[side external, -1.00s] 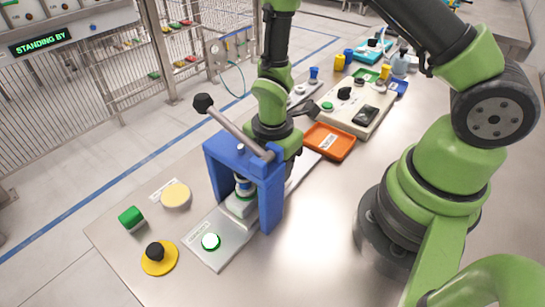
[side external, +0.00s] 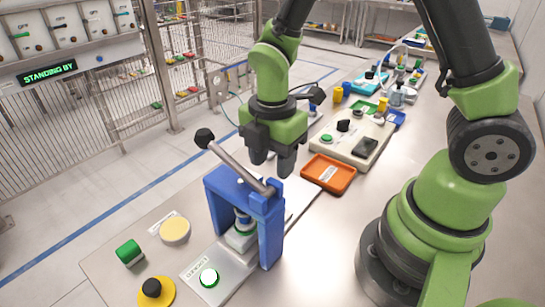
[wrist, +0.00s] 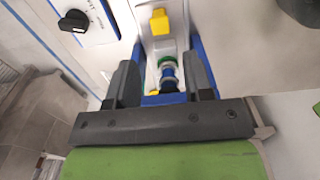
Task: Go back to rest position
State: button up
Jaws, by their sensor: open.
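My gripper (side external: 272,160) points down in the side view, its two dark fingers apart with nothing seen between them. It hangs above and just behind a blue press frame (side external: 268,230) with a grey lever (side external: 238,166) and black knob. A blue and white part (side external: 242,220) stands inside the frame on a metal base plate. In the wrist view, my gripper's dark fingers (wrist: 162,82) are spread wide. A green and blue cylindrical part (wrist: 168,72) shows beyond and between them, with blue frame pieces on both sides.
An orange tray (side external: 329,188) lies right of my gripper. A cream control box (side external: 340,150) stands behind it.

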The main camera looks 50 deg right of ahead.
jog(key=s+d+r+m+t+y, duration=0.1)
jog(key=s+r+m+t, duration=0.2)
jog(key=r+m, duration=0.6)
jog(key=s+r+m+t+y, duration=0.1)
jog(key=s+r+m+t, duration=0.3)
jog(key=s+r+m, duration=0.4)
jog(key=r+m, duration=0.1)
jog(key=m, duration=0.4)
jog(key=shift+d+r, duration=0.25)
jog(key=shift+d, duration=0.1)
